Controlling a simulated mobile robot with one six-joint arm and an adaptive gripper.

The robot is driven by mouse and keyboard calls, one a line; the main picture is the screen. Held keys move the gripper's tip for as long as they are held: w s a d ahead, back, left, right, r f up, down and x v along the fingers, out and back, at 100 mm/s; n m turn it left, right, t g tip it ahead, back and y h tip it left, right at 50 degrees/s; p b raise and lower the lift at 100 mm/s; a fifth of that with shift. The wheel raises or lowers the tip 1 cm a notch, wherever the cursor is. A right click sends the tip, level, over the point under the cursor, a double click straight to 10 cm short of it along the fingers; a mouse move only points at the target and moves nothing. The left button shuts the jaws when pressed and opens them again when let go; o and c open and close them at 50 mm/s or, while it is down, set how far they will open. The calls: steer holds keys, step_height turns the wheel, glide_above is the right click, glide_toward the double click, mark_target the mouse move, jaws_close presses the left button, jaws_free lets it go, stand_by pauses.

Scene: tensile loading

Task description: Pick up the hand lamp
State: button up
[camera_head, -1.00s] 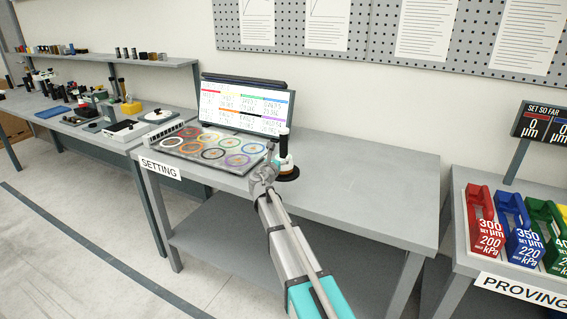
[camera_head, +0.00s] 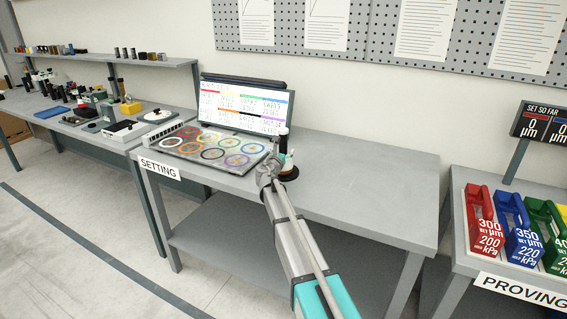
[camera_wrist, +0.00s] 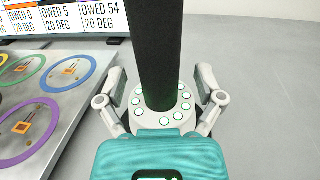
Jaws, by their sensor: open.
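The hand lamp (camera_head: 284,143) stands upright on the SETTING bench, with a dark handle, a pale collar and a dark round base. In the wrist view its thick black handle (camera_wrist: 154,45) rises from a white ring (camera_wrist: 165,118) with several small green-lit spots. My gripper (camera_wrist: 160,88) is open, with one finger on each side of the handle. Gaps show between the fingers and the handle. In the head view my gripper (camera_head: 267,172) is just in front of and left of the lamp and partly hides it.
A tray of coloured rings (camera_head: 213,147) lies left of the lamp, before a screen (camera_head: 243,106). The bench top (camera_head: 365,190) right of the lamp is clear. The PROVING bench (camera_head: 520,291) holds coloured handled blocks (camera_head: 484,220) at right. A cluttered bench (camera_head: 75,130) is at left.

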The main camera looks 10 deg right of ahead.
steer(key=shift+w, duration=0.1)
stand_by(0.5)
jaws_close()
